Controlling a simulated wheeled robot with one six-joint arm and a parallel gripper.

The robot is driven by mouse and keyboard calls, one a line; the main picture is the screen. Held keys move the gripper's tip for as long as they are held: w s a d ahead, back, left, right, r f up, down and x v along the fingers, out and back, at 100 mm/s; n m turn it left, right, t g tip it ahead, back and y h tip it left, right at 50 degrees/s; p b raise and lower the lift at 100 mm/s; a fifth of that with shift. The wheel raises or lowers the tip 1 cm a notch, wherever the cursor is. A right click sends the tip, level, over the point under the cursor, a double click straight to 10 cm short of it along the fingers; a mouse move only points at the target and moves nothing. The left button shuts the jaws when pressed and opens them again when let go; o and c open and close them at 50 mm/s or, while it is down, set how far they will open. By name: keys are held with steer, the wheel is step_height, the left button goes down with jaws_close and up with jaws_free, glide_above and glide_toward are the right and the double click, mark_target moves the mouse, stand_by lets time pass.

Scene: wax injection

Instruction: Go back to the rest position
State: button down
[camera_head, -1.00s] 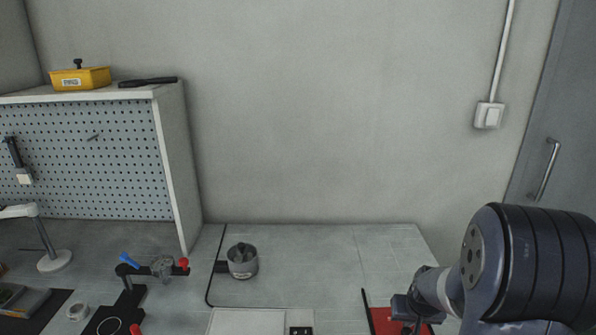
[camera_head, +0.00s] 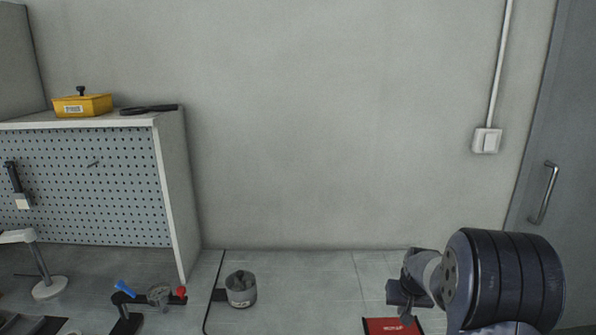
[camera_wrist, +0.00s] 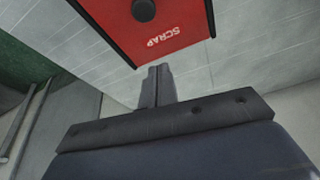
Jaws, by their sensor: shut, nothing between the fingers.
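My gripper (camera_wrist: 156,74) is shut and empty in the wrist view, its fingers together. It points toward a red container marked SCRAP (camera_wrist: 178,22), with a gap that I cannot judge. In the head view, my gripper (camera_head: 405,318) is at the lower right, partly hidden by my own wrist, above or in front of the red container (camera_head: 386,328).
A grey pot (camera_head: 240,292) stands on the table (camera_head: 310,290). Left of it is a clamp stand with blue and red knobs (camera_head: 150,295). A pegboard shelf (camera_head: 90,185) carries a yellow box (camera_head: 84,105). A door handle (camera_head: 544,193) is at the right.

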steer(key=shift+v, duration=2.7)
